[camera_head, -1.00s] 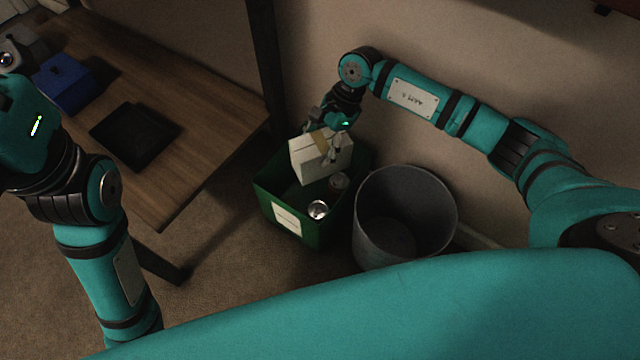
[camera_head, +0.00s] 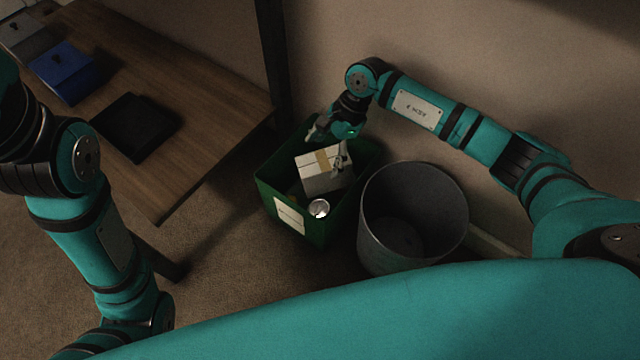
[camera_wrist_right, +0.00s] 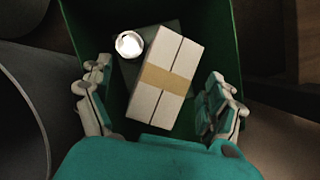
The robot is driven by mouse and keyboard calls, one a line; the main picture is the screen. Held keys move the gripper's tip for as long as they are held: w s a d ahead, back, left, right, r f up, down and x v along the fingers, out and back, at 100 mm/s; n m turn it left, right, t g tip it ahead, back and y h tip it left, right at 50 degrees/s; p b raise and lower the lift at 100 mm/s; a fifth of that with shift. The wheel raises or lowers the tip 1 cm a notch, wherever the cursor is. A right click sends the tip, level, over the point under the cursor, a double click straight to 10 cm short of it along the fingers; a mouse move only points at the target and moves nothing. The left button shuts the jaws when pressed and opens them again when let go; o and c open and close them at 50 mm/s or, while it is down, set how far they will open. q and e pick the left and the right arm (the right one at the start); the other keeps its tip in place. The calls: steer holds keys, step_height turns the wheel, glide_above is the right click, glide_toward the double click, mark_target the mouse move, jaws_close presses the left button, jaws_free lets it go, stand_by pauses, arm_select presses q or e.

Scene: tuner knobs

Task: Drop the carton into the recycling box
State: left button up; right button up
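The carton (camera_head: 324,169), white with a tan tape band, is inside the green recycling box (camera_head: 264,196), tilted in the head view. In the right wrist view the carton (camera_wrist_right: 170,72) lies between my right gripper's fingers with gaps on both sides. My right gripper (camera_head: 328,138) is open just above the carton. In the wrist view the right gripper (camera_wrist_right: 158,105) has its fingers spread wide. A shiny can (camera_head: 319,208) sits beside the carton in the box. My left arm is at the left edge; its gripper is out of view.
A grey round bin (camera_head: 412,215) stands right of the green box. A wooden table (camera_head: 190,120) at the left carries a black flat object (camera_head: 133,127), a blue box (camera_head: 66,73) and a grey box (camera_head: 27,38). A dark post stands behind the table's edge.

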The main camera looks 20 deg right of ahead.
steer(key=shift+o, duration=0.3)
steer(key=shift+r, duration=0.1)
steer(key=shift+d+r, duration=0.2)
steer(key=shift+r, duration=0.1)
steer(key=v, duration=0.6)
steer(key=shift+r, duration=0.3)
steer(key=shift+d+f, duration=0.1)
